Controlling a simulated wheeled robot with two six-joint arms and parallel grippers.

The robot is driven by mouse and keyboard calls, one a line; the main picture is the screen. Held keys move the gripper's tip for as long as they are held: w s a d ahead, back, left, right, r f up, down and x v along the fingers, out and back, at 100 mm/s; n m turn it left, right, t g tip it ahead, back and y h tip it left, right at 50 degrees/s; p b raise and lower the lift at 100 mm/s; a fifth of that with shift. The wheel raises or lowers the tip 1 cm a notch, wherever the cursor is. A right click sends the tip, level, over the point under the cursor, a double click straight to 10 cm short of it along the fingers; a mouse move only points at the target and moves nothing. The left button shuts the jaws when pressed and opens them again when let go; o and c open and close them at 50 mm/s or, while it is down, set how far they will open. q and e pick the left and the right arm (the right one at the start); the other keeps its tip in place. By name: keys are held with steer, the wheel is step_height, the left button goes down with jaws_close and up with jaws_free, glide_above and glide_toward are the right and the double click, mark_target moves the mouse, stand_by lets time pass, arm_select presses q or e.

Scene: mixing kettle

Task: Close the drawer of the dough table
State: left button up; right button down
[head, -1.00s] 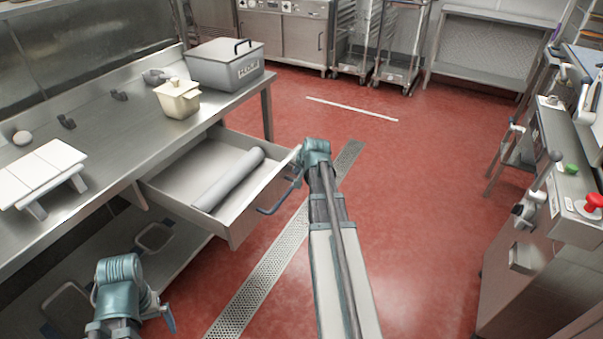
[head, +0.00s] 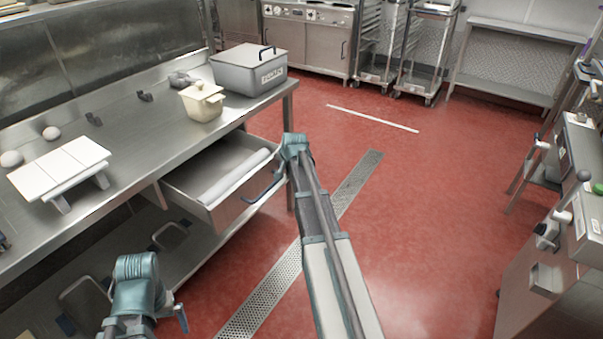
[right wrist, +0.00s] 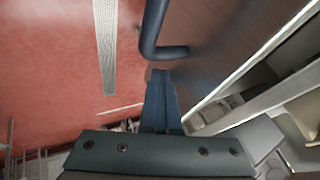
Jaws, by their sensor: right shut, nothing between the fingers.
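The steel dough table (head: 130,130) runs along the left of the head view. Its drawer (head: 236,208) is partly open, with a pale grey roller (head: 225,185) lying inside. A dark bar handle (head: 262,188) is on the drawer front, and it also shows in the right wrist view (right wrist: 150,35). My right gripper (right wrist: 160,80) is shut and empty, its fingertips close to the drawer front beside the handle's bent end; I cannot tell if they touch. My left gripper (head: 180,315) is low at the table's front, its fingers mostly hidden.
A grey lidded box (head: 250,70), a cream pot (head: 202,102) and a white slatted stand (head: 65,165) are on the tabletop. A machine (head: 560,235) stands at the right. The red floor (head: 430,210) between is clear.

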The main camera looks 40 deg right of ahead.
glide_above(239, 159)
steer(key=shift+s+d, duration=0.15)
steer(key=shift+s, duration=0.1)
steer(key=shift+w+r, duration=0.1)
steer(key=shift+w, duration=0.15)
steer(key=shift+w+a, duration=0.1)
steer(key=shift+a, duration=0.1)
steer(key=s, duration=0.1)
steer(key=s+d, duration=0.1)
steer(key=s, duration=0.2)
steer(key=shift+s+d, duration=0.3)
steer(key=p+v, duration=0.8)
steer(key=v, duration=0.2)
steer(key=shift+w, duration=0.1)
